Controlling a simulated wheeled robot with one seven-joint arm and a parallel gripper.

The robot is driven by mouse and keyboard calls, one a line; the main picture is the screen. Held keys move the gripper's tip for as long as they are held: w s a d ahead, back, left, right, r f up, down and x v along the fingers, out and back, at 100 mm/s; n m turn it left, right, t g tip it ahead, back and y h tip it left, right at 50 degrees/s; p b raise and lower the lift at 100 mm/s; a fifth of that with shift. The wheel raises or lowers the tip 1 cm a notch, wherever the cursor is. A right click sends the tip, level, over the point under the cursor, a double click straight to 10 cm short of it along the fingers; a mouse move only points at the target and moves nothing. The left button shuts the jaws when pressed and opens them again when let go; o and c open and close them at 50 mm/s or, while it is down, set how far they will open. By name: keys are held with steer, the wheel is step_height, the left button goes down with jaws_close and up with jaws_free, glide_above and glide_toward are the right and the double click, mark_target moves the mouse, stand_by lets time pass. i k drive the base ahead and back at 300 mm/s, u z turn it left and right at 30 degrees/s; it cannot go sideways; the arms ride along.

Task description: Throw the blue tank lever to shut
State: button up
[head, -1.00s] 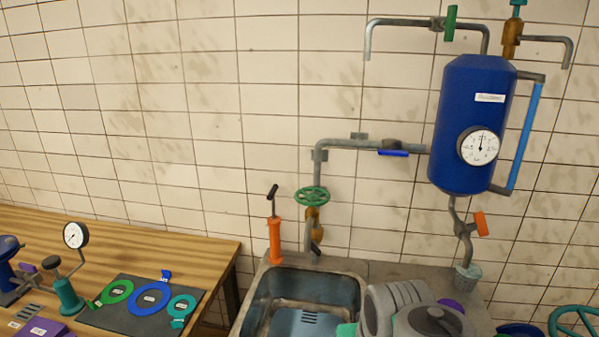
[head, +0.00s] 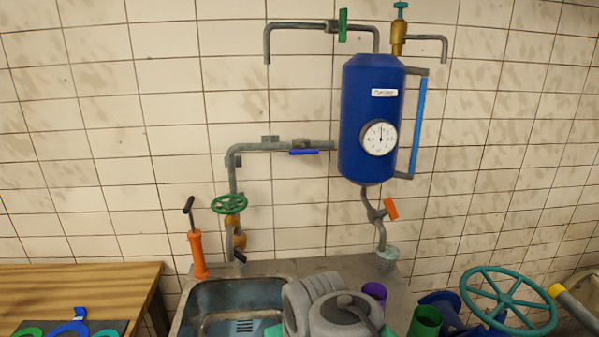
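The blue tank (head: 357,135) hangs on the tiled wall, right of the middle, with a white label and a round dial gauge (head: 378,137) on its front. A blue lever (head: 303,152) sits on the grey pipe (head: 262,147) that enters the tank's left side. This lever lies level, along the pipe. A green lever (head: 342,25) stands upright across the level top pipe. An orange lever (head: 391,209) sits tilted on the drain pipe under the tank. Grey parts of my arm show at the bottom middle, well below the levers. My gripper cannot be made out.
A sink (head: 235,303) and counter stand below the tank, with an orange hand pump (head: 197,253) at the left. A green handwheel (head: 230,204) is on the left pipe. A large teal wheel (head: 508,300) is at lower right. The wall before the blue lever is clear.

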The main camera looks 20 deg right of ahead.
mark_target(302, 150)
steer(key=z, duration=2.45)
steer(key=k, duration=1.25)
steer(key=u, duration=1.95)
steer(key=i, duration=0.95)
steer(key=u, duration=0.05)
